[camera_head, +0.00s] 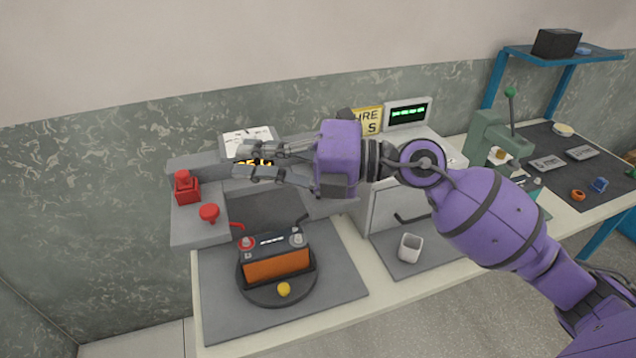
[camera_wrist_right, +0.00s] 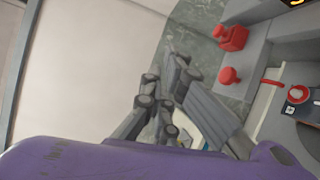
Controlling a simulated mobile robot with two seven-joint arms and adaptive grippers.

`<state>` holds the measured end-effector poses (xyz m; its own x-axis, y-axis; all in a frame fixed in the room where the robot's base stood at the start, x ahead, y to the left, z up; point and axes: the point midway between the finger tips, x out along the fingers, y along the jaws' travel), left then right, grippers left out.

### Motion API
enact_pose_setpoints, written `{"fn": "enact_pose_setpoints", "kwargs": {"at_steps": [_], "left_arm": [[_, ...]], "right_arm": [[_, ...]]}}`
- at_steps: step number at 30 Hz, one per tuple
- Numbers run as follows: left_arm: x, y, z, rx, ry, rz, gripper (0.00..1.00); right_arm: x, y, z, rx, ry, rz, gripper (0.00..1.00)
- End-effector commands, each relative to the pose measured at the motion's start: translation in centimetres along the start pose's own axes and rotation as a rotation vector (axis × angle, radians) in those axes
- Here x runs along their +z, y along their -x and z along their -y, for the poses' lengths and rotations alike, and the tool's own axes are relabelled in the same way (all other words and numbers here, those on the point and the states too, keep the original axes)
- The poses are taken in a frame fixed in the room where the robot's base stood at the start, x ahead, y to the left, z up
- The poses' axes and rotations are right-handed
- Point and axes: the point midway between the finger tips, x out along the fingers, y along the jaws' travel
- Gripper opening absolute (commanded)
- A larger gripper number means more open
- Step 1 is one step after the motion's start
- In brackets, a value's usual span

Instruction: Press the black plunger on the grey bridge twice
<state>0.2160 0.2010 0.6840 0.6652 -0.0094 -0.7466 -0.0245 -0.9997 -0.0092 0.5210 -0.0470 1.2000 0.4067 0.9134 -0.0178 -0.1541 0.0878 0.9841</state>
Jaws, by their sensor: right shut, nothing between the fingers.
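I cannot make out the black plunger in either view; it may be hidden behind my right gripper. The grey bridge seems to be the raised grey structure (camera_head: 190,229) at the back left of the bench, but I cannot be sure. My right gripper (camera_head: 240,162) is shut and empty. It points left above the back of this structure, partly covering a display with yellow digits. In the right wrist view the gripper's fingers (camera_wrist_right: 178,75) show against the wall, with nothing between them. My left gripper is not in view.
A red block-shaped button (camera_head: 186,188) and a red knob (camera_head: 209,212) stand on the grey structure. In front, an orange and black battery (camera_head: 275,265) sits on a round dark plate, with a yellow knob (camera_head: 284,289).

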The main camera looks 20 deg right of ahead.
Motion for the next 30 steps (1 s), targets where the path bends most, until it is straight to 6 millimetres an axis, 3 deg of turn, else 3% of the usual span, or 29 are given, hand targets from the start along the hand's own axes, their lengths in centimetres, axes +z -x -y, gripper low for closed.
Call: {"fn": "enact_pose_setpoints", "kwargs": {"at_steps": [4,9,14,19,30], "left_arm": [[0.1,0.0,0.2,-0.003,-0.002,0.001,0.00],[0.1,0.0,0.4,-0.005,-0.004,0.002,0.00],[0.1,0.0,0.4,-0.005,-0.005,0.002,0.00],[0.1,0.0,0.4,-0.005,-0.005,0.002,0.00],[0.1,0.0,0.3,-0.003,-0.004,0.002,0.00]], "right_arm": [[2.8,1.1,1.6,-0.323,0.199,-0.068,0.00],[8.1,4.9,2.2,-0.654,0.327,-0.019,0.00],[11.1,7.8,1.8,-0.815,0.365,0.045,0.00],[12.2,9.0,1.5,-0.874,0.374,0.074,0.00],[12.2,9.0,1.6,-0.876,0.374,0.074,0.00]]}}
